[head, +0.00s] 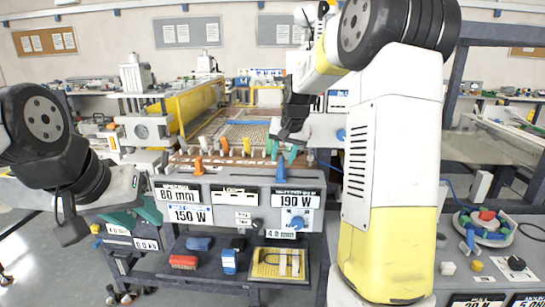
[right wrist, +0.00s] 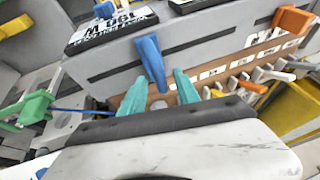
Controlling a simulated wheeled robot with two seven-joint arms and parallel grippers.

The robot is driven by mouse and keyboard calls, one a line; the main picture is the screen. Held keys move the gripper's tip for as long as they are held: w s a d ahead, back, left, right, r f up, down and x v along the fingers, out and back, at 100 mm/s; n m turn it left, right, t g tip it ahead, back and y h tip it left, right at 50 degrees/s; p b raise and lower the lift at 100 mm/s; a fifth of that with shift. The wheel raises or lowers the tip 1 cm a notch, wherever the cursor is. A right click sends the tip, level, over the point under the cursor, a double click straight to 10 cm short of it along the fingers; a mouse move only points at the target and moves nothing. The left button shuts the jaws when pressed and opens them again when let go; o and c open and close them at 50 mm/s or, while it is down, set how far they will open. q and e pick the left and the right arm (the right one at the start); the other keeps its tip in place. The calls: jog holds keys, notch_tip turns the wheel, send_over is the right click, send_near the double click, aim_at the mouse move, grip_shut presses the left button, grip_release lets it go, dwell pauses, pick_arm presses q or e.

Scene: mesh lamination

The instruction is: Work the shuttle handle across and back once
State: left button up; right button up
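A blue handle (head: 281,168) stands up at the right end of the grey machine's front panel (head: 240,190). In the right wrist view the blue handle (right wrist: 150,62) lies at the gap between the teal fingertips of my right gripper (right wrist: 160,92). The fingers are apart, with no clear contact on the handle. My right gripper (head: 282,154) hangs just above and behind it in the head view. An orange handle (head: 198,166) stands at the panel's left end. No readable label marks either as the shuttle handle. My left gripper (head: 135,215) is open and empty left of the panel.
Several pale and orange pegs (head: 223,145) line a brown strip behind the panel. A yellow guard (head: 193,104) stands behind at left. Below, a shelf holds a red block (head: 184,262), a blue block (head: 229,262) and a yellow-framed tray (head: 256,274). A control desk (head: 520,260) is at right.

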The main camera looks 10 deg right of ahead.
grip_shut()
dwell(1.4)
